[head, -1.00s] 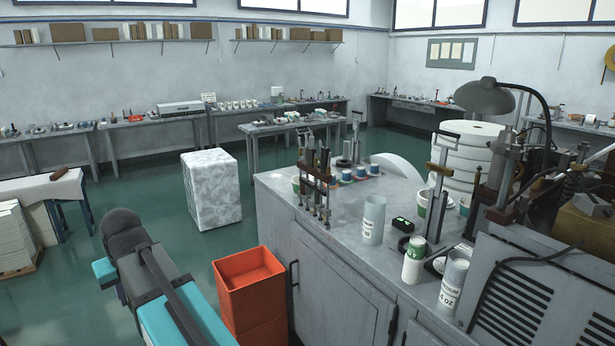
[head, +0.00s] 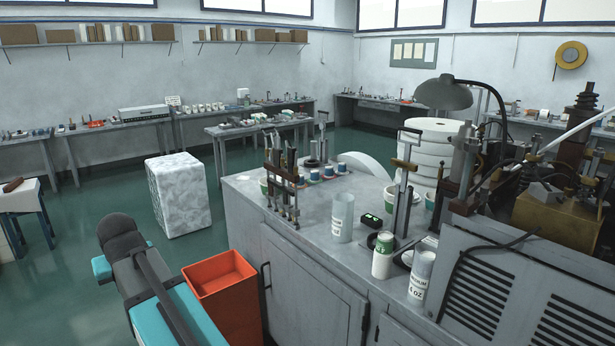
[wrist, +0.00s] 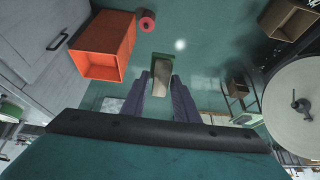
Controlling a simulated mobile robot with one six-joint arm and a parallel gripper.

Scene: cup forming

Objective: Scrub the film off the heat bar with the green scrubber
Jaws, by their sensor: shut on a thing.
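My gripper (wrist: 160,82) shows in the wrist view, its two dark ribbed fingers closed on a small block. The gripper's fingers do not show in the head view, where only my arm is at lower left. I cannot pick out the heat bar or its film for sure among the machines on the grey bench (head: 330,235).
An orange bin (head: 222,285) stands on the floor between my arm and the bench. The bench holds cups, a white-green can (head: 383,262), clear cylinders, clamp stands and a lamp (head: 443,94). A white wrapped block (head: 178,195) stands beyond on otherwise clear floor.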

